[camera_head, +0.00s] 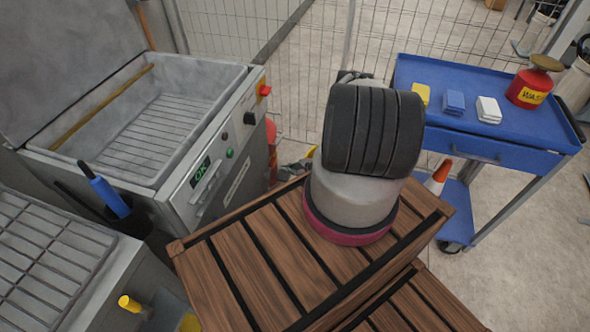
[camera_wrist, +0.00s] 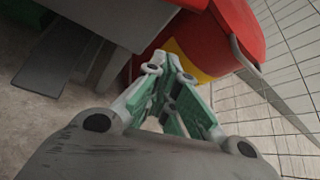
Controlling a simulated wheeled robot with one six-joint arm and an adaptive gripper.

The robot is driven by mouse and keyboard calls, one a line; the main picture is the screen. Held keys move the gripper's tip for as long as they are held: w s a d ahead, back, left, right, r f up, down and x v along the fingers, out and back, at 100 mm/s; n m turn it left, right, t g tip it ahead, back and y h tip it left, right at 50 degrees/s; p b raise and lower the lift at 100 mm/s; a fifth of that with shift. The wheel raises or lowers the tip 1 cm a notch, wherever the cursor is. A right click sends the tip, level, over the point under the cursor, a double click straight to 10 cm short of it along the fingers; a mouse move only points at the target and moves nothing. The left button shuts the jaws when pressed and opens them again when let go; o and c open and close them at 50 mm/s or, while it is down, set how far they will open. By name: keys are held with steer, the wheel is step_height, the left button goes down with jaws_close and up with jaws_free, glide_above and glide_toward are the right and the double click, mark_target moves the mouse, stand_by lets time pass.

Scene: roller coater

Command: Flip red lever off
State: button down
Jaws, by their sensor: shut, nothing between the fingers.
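I cannot make out a red lever for certain. A small red knob (camera_head: 264,90) with yellow at its base sits at the top right corner of the front panel (camera_head: 215,165) of the grey machine in the head view. My gripper (camera_wrist: 168,62) shows in the wrist view with its green-padded fingers shut and empty. Past its tips is a red container (camera_wrist: 222,45) with a yellow band and a wire handle; I cannot tell whether they touch. In the head view my gripper cannot be made out, and the red knob does not show in the wrist view.
A blue cart (camera_head: 480,145) with a red waste can (camera_head: 528,89) stands at right. A wire fence (camera_head: 290,55) runs behind. Open floor (camera_head: 530,240) lies right.

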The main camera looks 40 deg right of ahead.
mark_target(271, 167)
steer(key=w+a+r, duration=0.2)
steer(key=shift+a+r, duration=0.2)
steer(key=shift+a, duration=0.15)
steer(key=shift+r, duration=0.15)
stand_by(0.5)
